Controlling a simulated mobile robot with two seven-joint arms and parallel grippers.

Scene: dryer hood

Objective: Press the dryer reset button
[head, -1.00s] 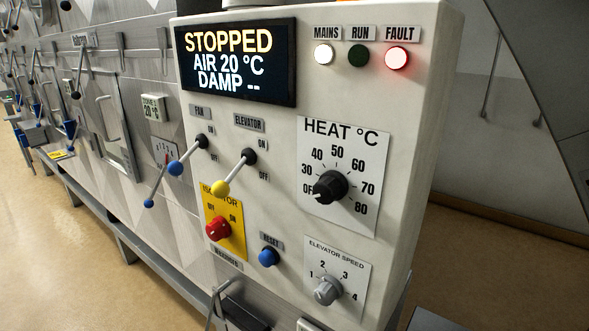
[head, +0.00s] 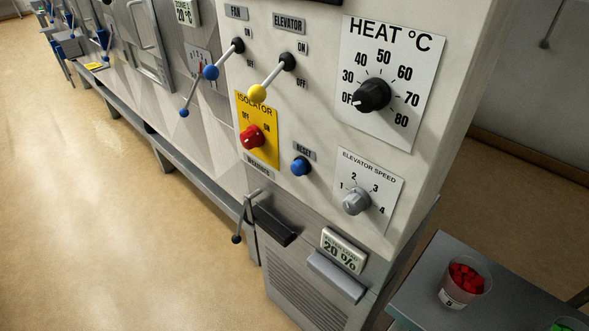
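The blue round reset button (head: 301,167) sits low on the white control panel (head: 320,118), under a grey label reading RESET. The red isolator knob (head: 252,137) on its yellow plate is to its left. The grey elevator speed knob (head: 356,201) is to its lower right. Nothing covers the button or touches it. Neither of my grippers shows in the head view.
Blue-tipped fan lever (head: 211,72) and yellow-tipped elevator lever (head: 257,93) stick out above the button. The heat knob (head: 372,95) is at upper right. Below are a black handle (head: 275,226) and a 20 % display (head: 344,250). A table (head: 425,275) holds a cup of red pieces (head: 465,281).

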